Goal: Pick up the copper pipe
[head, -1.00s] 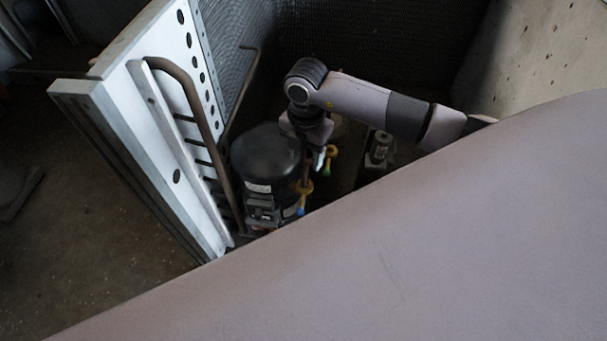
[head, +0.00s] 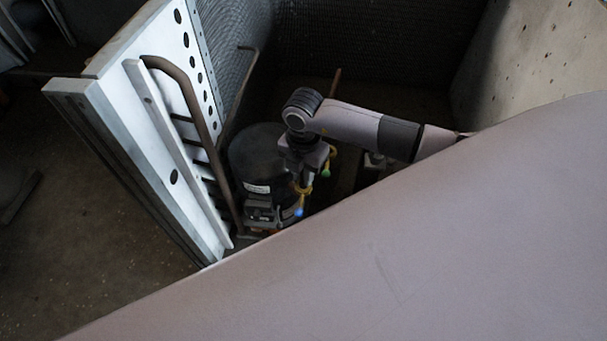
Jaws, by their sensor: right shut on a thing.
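My right gripper (head: 309,178) points down beside the black rounded compressor (head: 262,158), inside the housing. It is shut, with the grip itself mostly hidden by the wrist. A thin brown copper pipe (head: 335,83) sticks up behind my right forearm; its lower part is hidden by the arm. Yellow fittings with a blue tip (head: 300,211) and a green tip (head: 326,173) show close to the fingers. My left gripper is not in view.
A white perforated side panel (head: 165,120) with a bent brown pipe (head: 190,90) stands left of the compressor. Dark mesh walls (head: 380,40) close the back, and a pale wall (head: 530,60) the right. The lower right is blocked from view by a large near surface.

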